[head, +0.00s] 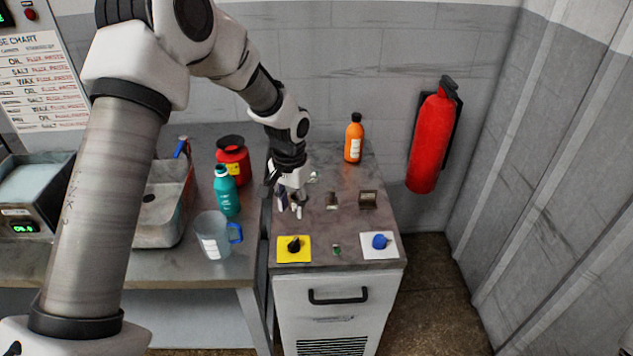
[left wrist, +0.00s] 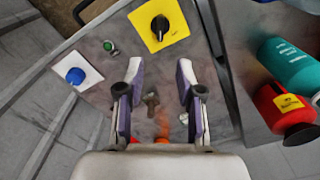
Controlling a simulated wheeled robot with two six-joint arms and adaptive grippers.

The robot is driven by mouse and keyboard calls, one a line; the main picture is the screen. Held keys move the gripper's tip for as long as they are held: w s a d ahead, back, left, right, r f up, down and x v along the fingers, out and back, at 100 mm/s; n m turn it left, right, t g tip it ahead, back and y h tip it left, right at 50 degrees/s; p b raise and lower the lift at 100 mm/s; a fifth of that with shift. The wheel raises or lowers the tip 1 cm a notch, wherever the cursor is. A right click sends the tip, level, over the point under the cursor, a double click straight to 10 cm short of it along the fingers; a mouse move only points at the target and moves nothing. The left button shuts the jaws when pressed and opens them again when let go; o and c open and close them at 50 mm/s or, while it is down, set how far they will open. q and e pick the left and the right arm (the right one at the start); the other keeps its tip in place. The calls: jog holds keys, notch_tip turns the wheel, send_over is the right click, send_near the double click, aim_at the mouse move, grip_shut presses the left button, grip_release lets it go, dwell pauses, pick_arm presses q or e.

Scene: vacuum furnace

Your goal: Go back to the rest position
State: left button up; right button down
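My left gripper (head: 292,208) hangs fingers-down over the left part of the grey cabinet top (head: 320,232). In the left wrist view its two fingers (left wrist: 162,78) are spread apart with nothing held between them. A small dark metal part (left wrist: 151,100) on the cabinet top shows between the fingers, below them. The black knob on the yellow plate (head: 284,254) is in front of the gripper; this plate also shows in the left wrist view (left wrist: 177,38). My left arm reaches in from the left across the head view. My right gripper is not seen.
On the cabinet top are a blue knob (head: 380,241), a green button (head: 336,250), a metal switch (head: 368,199) and an orange bottle (head: 354,143). A teal bottle (head: 226,195), red can (head: 234,160) and jug (head: 212,243) stand left. A fire extinguisher (head: 430,140) hangs right.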

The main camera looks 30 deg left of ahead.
pick_arm(q)
jog(key=s+f+g, duration=0.1)
jog(key=s+f, duration=0.1)
jog(key=f, duration=0.1)
jog(key=s+d+f+b, duration=0.1)
jog(key=s+f, duration=0.1)
jog(key=f, duration=0.1)
jog(key=s+f+g, duration=0.1)
jog(key=s+f, duration=0.1)
jog(key=f, duration=0.2)
jog(key=shift+d+g, duration=0.15)
jog(key=shift+g, duration=0.15)
jog(key=s+d+f+b, duration=0.1)
jog(key=s+d+f, duration=0.2)
jog(key=s+f, duration=0.45)
jog(key=s+d+f+g+b, duration=0.15)
jog(key=s+f, duration=0.25)
jog(key=s, duration=0.7)
jog(key=s+d+f+b, duration=0.1)
jog(key=s+d+f, duration=0.2)
jog(key=s+f, duration=0.45)
jog(key=w+r+t, duration=0.1)
jog(key=t, duration=0.1)
jog(key=w+r+t, duration=0.1)
jog(key=w+t, duration=0.1)
jog(key=shift+a+r+p, duration=0.1)
jog(key=shift+r+p, duration=0.05)
jog(key=shift+p, duration=0.2)
